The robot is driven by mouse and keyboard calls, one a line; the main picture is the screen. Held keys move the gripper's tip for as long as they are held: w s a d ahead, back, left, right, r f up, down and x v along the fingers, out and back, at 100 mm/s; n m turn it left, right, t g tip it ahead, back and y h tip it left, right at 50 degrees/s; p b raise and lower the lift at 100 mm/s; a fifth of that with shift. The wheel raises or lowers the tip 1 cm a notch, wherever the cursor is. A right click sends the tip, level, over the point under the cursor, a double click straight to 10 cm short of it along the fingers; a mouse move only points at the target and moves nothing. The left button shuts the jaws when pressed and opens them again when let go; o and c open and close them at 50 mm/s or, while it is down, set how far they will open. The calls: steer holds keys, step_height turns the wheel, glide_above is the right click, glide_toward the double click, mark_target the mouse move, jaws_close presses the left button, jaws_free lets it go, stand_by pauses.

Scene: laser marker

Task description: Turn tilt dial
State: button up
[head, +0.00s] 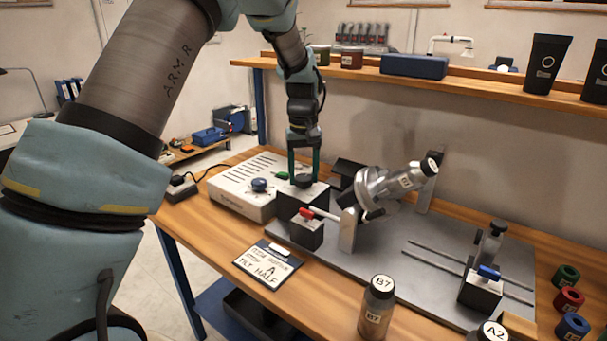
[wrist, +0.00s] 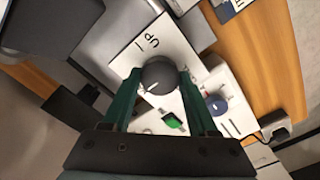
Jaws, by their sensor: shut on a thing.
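The tilt dial (wrist: 160,77) is a round dark knob with a white pointer line, on a white-topped box (wrist: 185,36) marked "UP" in the wrist view. In the head view the dial (head: 303,180) sits on the box beside the tilted cylinder assembly (head: 385,190). My gripper (wrist: 160,76) comes down from above with its green fingers on either side of the dial, shut on it. In the head view my gripper (head: 304,172) is upright over the box. The dial's pointer points toward the lower left in the wrist view.
A white control unit (head: 245,188) with a blue knob (head: 259,185) and a green switch (head: 282,176) stands close left. A red-lever block (head: 307,229) is in front. A card (head: 268,262) reads "A" and "TILT HALF". A bottle labelled B7 (head: 376,310) stands at the front.

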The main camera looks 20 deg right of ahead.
steer(key=o, duration=1.4)
steer(key=shift+c, duration=0.2)
steer(key=shift+r, duration=0.1)
step_height(320, 180, up, 11)
steer(key=b, duration=0.2)
steer(key=shift+f, duration=0.2)
step_height(320, 180, up, 7)
steer(key=p, duration=0.7)
glide_above(303, 177)
steer(key=shift+b, duration=0.3)
